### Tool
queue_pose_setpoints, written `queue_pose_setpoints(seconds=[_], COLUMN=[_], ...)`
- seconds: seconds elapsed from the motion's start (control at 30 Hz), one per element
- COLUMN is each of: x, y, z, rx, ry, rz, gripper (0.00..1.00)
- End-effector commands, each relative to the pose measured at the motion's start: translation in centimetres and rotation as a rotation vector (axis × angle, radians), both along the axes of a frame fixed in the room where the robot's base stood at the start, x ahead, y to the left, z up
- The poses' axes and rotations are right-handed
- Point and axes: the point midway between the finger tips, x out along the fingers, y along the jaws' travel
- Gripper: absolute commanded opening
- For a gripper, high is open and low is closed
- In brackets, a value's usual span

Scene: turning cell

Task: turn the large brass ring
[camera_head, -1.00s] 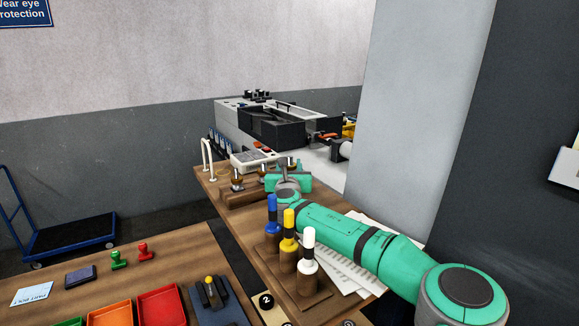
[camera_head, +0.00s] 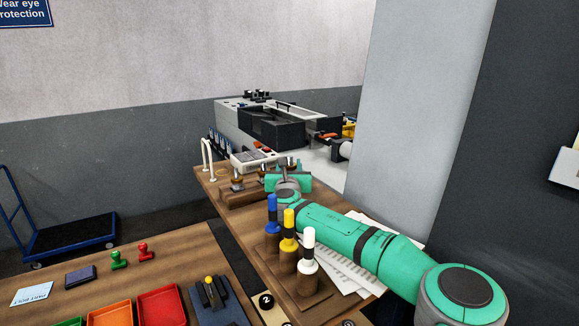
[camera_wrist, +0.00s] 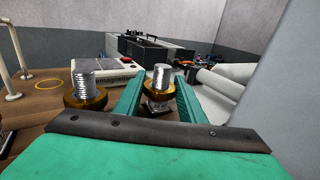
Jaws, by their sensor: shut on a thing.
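A brass ring (camera_wrist: 160,90) sits around an upright threaded metal stud in the wrist view. My gripper (camera_wrist: 157,86) has its two green fingers on either side of this ring and is shut on it. Another brass ring (camera_wrist: 86,95) sits around a stud to the left, outside the fingers; it looks bigger here but is also nearer. In the head view my gripper (camera_head: 288,175) is at the wooden stand's right end, and it largely hides the held ring. I cannot tell which ring is the large one from size alone.
Three bottles with blue, yellow and white (camera_head: 308,238) caps stand on a wooden block near my arm. A white handle frame (camera_head: 207,155), a labelled box (camera_head: 252,160) and a yellow ring mark (camera_wrist: 48,84) are close by. Machinery (camera_head: 270,125) stands behind, and a grey pillar (camera_head: 410,120) rises at the right.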

Motion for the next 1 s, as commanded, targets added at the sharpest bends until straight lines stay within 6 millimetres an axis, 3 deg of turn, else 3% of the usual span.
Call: queue_pose_setpoints(seconds=[0.2, 0.23, 0.3, 0.7, 1.0], x=[-0.01, -0.01, -0.01, 0.0, 0.03], y=[0.05, 0.05, 0.05, -0.06, -0.27], z=[0.14, 0.14, 0.13, 0.02, 0.0], rx=[0.0, 0.0, 0.0, 0.0, 0.0], ry=[-0.002, -0.002, -0.002, 0.0, 0.0], rz=[0.001, 0.001, 0.001, 0.014, 0.153], gripper=[0.14, 0.39, 0.55, 0.55, 0.55])
